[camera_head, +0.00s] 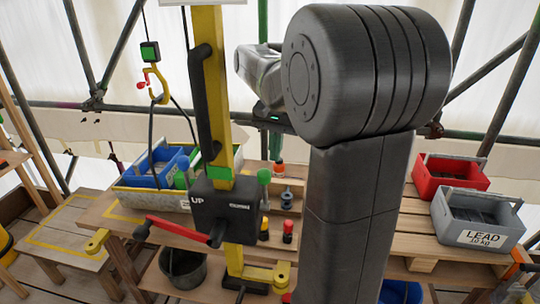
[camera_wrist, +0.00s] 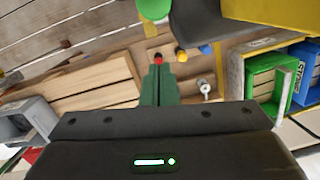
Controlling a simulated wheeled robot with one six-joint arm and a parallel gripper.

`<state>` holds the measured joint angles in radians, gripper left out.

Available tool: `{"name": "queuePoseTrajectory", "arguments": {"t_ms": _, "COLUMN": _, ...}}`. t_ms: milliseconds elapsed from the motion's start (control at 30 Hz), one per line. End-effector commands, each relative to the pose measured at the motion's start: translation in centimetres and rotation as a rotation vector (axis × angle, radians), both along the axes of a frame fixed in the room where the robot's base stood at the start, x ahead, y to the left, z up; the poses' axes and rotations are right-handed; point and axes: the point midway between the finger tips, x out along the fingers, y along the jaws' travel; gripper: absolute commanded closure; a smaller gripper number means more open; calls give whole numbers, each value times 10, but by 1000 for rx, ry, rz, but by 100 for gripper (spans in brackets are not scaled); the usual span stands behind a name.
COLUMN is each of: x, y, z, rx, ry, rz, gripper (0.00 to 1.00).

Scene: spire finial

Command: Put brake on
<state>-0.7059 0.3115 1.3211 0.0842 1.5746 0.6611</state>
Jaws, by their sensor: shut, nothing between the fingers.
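A winch (camera_head: 224,212) is a dark box marked "UP" on a yellow post (camera_head: 208,60). A red crank handle (camera_head: 178,229) sticks out at its left. A lever with a green ball knob (camera_head: 264,177) stands just right of the box. A long black handle (camera_head: 203,110) runs along the post above it. I cannot tell which is the brake. My gripper (camera_wrist: 159,72) is shut and empty, its green fingers pointing over the wooden bench. In the head view its fingers are hidden.
A hook (camera_head: 157,85) hangs left of the post. A blue tub (camera_head: 140,165) sits in a pale tray on the bench. A red box (camera_head: 450,172) and a grey box marked "LEAD" (camera_head: 478,237) stand at right. Small coloured knobs, including a red one (camera_head: 288,228), are near the winch.

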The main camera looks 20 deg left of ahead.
Motion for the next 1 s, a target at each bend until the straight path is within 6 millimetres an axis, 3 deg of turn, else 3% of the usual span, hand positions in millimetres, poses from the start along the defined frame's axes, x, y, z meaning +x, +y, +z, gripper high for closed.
{"name": "queuePoseTrajectory", "arguments": {"t_ms": 100, "x": -18, "y": -1, "z": 3, "rx": 3, "ry": -3, "rz": 4, "gripper": 100}}
{"name": "queuePoseTrajectory", "arguments": {"t_ms": 300, "x": -33, "y": -1, "z": 0, "rx": 3, "ry": -4, "rz": 2, "gripper": 100}}
{"name": "queuePoseTrajectory", "arguments": {"t_ms": 1000, "x": -40, "y": -2, "z": -4, "rx": 20, "ry": -68, "rz": 1, "gripper": 100}}
